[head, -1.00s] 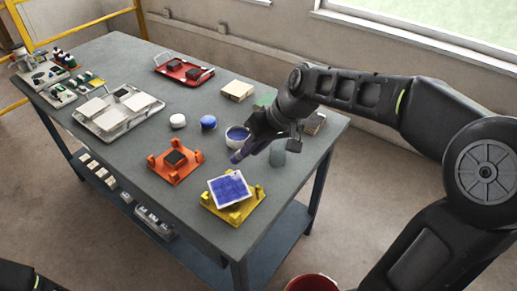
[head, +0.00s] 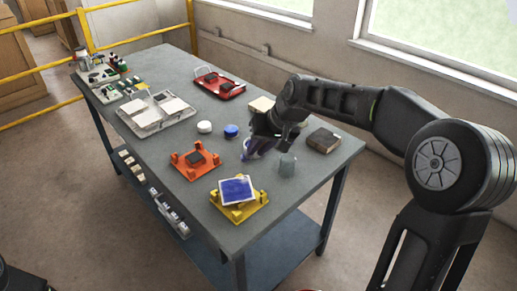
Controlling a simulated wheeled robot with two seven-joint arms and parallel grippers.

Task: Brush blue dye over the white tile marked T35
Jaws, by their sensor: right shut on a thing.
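A white tile (head: 236,191) rests tilted on a yellow holder (head: 252,210) near the table's front edge. Blue dye covers most of its upper face, with a pale rim showing; no T35 mark is legible. My right gripper (head: 254,147) is shut on what looks like a brush, mostly hidden by the fingers. My left gripper is not in view.
An orange holder (head: 208,169) with a dark tile stands left of the yellow one. A white tray (head: 135,124) and red tray (head: 228,94) stand farther back.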

